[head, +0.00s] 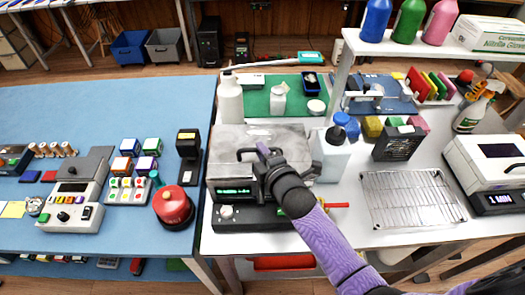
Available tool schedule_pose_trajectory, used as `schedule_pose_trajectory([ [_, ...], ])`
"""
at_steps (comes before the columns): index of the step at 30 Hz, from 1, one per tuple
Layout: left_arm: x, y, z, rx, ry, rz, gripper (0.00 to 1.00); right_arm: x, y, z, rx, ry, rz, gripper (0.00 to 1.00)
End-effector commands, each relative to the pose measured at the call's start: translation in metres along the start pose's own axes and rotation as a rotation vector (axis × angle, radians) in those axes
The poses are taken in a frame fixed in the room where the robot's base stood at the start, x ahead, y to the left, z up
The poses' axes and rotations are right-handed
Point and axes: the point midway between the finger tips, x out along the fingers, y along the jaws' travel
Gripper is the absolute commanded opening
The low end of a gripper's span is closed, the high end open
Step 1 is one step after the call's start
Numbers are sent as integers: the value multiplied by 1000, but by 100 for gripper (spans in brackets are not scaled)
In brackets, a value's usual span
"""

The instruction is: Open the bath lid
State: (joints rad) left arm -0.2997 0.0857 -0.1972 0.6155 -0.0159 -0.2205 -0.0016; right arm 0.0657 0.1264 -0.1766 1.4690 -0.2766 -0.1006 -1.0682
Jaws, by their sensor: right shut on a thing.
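The bath (234,191) is a metal box with a green lit display and a dark control base, on the white table. Its silver lid (228,140) lies over the top and looks closed. A dark lid handle (244,152) stands on it. My right gripper (264,152) reaches in from the lower right and is shut on the handle. My wrist hides the right part of the lid and bath front. My left gripper is not in view.
A white bottle (230,100) stands behind the bath at left. A wire rack (412,198) lies further right. A red round device (172,207) sits on the blue table at left.

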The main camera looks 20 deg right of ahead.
Motion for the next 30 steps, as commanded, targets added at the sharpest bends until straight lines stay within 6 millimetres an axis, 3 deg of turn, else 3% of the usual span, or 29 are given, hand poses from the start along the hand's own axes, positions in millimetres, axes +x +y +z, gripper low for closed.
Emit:
schedule_pose_trajectory([
  [10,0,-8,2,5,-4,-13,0,0,0,0,0,0,-1,0],
  [30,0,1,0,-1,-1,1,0,0,0,0,0,0,-1,0],
])
